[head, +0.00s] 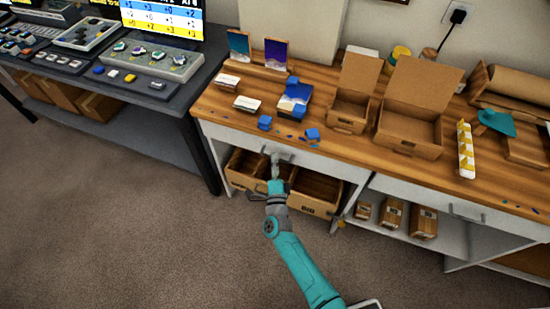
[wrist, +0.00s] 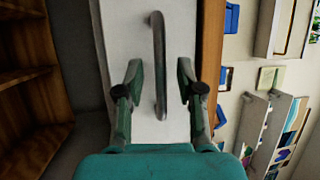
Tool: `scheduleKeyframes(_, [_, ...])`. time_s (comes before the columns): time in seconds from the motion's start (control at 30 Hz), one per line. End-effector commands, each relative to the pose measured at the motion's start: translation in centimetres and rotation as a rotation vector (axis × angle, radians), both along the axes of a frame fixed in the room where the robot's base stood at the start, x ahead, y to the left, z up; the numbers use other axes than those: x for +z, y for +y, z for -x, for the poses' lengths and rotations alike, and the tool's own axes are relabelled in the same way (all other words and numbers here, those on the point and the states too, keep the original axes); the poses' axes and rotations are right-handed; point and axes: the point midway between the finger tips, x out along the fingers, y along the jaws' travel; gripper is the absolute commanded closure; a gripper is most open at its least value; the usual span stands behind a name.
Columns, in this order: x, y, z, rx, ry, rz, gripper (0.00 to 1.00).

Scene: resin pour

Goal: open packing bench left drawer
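The packing bench's left drawer has a white front (head: 232,137) just under the wooden top, and it looks closed. Its metal bar handle (head: 285,155) is partly covered by my gripper in the head view. In the wrist view the handle (wrist: 159,40) runs upright down the picture against the drawer front (wrist: 117,25). My gripper (head: 276,160) is at the handle. In the wrist view my gripper (wrist: 159,72) is open, one finger on each side of the handle, with gaps visible between fingers and bar.
Open wooden bins (head: 315,193) sit on the shelf below the drawer. Cardboard boxes (head: 412,112), cards and blue pieces lie on the bench top (head: 225,112). A dark table (head: 165,108) stands to the left. The carpet (head: 130,220) in front is clear.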

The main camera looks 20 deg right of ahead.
Motion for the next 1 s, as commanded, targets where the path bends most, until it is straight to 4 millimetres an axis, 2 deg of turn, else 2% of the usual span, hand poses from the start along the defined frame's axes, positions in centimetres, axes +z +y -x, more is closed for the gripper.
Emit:
scheduleKeyframes(0.2, [0.22,-0.37,-1.34,0.000,0.001,0.000,0.63])
scheduleKeyframes(0.47, [0.27,-0.38,-1.45,0.000,0.000,0.000,0.63])
scheduleKeyframes(0.5, [0.26,-0.38,-1.44,0.000,0.000,0.000,0.68])
scheduleKeyframes(0.63, [0.27,-0.37,-1.43,0.000,0.000,0.000,1.00])
scheduleKeyframes(1.0, [0.23,-0.36,-1.43,0.000,0.001,0.000,1.00])
